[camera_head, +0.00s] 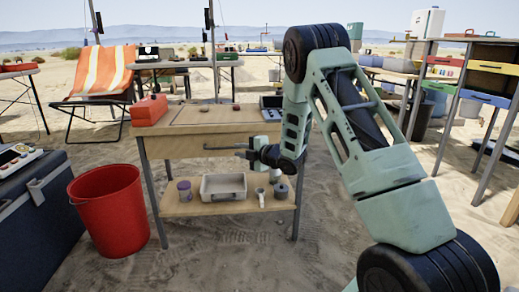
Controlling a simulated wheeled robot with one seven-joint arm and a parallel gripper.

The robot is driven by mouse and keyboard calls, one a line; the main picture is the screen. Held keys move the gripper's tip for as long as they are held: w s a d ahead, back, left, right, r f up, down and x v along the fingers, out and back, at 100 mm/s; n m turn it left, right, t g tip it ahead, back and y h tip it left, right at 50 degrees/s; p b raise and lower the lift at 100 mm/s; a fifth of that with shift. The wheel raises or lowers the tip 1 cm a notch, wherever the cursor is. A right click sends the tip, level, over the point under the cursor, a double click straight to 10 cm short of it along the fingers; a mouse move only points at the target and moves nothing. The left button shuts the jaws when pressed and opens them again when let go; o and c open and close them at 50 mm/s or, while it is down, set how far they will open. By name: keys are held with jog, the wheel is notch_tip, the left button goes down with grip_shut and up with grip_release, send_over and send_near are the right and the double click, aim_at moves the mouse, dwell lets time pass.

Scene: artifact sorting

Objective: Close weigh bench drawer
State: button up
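The weigh bench (190,119), a wooden table with grey legs and a lower shelf, stands in the middle of the head view. Its drawer front (190,154) is the wooden panel below the top, with a thin dark bar handle (222,147). From this angle I cannot tell how far the drawer stands out. My gripper (246,153) is in front of the right half of the drawer front, close to the handle's right end. Its fingers are small and dark here; I cannot tell whether they are open, or whether they touch the drawer.
On the bench top are a red box (149,110) and a dark scale-like device (271,107). The lower shelf holds a white tray (223,187), a purple-lidded jar (184,191) and mugs. A red bucket (109,212) and a dark blue case (35,220) stand left. Sand in front is clear.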

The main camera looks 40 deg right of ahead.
jog(key=p+v, duration=0.2)
jog(key=v, duration=0.7)
jog(key=shift+s, duration=0.1)
jog(key=w+a+r+m+g+p, duration=0.1)
jog(key=w+a+r+m+g, duration=0.15)
jog(key=a, duration=0.95)
jog(key=s+a+r+m+g+p, duration=0.15)
jog(key=s+a+m+g, duration=0.45)
jog(key=a, duration=0.7)
jog(key=s+a+r+m+g+h, duration=0.1)
jog(key=s+a+g, duration=0.25)
jog(key=s, duration=0.75)
jog(key=s+a+r+m+g+h+p, duration=0.15)
jog(key=s+a, duration=0.35)
jog(key=s, duration=0.5)
jog(key=s+a+r+g, duration=0.1)
jog(key=s+a+g, duration=0.25)
jog(key=s, duration=0.75)
notch_tip(320, 180, up, 38)
jog(key=t+p, duration=0.1)
jog(key=p, duration=3.6)
jog(key=shift+w+p, duration=0.35)
jog(key=shift+w, duration=0.05)
jog(key=shift+r, duration=0.1)
